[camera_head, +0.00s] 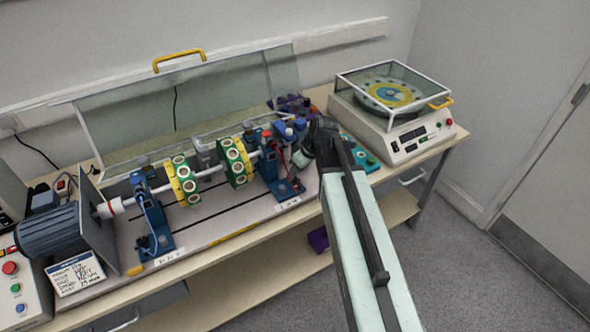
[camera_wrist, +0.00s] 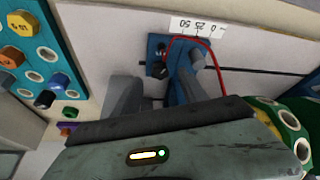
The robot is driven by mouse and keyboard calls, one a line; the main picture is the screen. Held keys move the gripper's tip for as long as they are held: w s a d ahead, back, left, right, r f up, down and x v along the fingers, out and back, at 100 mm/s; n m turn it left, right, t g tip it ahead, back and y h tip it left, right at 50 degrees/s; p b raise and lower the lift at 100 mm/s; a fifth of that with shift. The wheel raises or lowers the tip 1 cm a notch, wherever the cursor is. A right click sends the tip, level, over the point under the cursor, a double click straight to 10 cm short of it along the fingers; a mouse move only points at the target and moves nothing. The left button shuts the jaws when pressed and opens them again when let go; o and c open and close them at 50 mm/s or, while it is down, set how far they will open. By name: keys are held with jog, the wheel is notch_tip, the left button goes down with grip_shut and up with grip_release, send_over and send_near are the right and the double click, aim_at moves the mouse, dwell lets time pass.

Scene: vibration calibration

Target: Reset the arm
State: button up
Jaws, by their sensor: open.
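My arm (camera_head: 362,240) reaches forward over the right part of the bench. My gripper (camera_head: 302,157) is open, with no object seen held in it. It is beside the right blue bearing stand (camera_head: 270,165) of the rotor rig, and partly hidden by my own wrist. In the wrist view my gripper (camera_wrist: 160,88) has grey fingers close to the blue stand (camera_wrist: 157,46) and its red wire. I cannot tell whether they touch the stand.
The rig's shaft carries green and yellow discs (camera_head: 233,165) to the left. A teal tray (camera_wrist: 75,85) of coloured pieces lies nearby. A balancing machine (camera_head: 392,137) stands at the right bench end. A tilted clear cover (camera_head: 130,110) is behind. Open floor is at right.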

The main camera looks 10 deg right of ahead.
jog(key=p+v, duration=0.2)
jog(key=v, duration=0.2)
jog(key=shift+s+r+p, duration=0.1)
jog(key=shift+r+p, duration=0.15)
jog(key=shift+p, duration=0.15)
jog(key=s+f+m+g+h, duration=0.1)
jog(key=s+m, duration=0.2)
jog(key=s, duration=0.3)
jog(key=s+a+m+g+h, duration=0.1)
jog(key=s+m+g, duration=0.1)
jog(key=s+m, duration=0.2)
jog(key=s, duration=0.2)
jog(key=shift+s+a+f+m+h, duration=0.3)
jog(key=shift+s+f+h, duration=0.1)
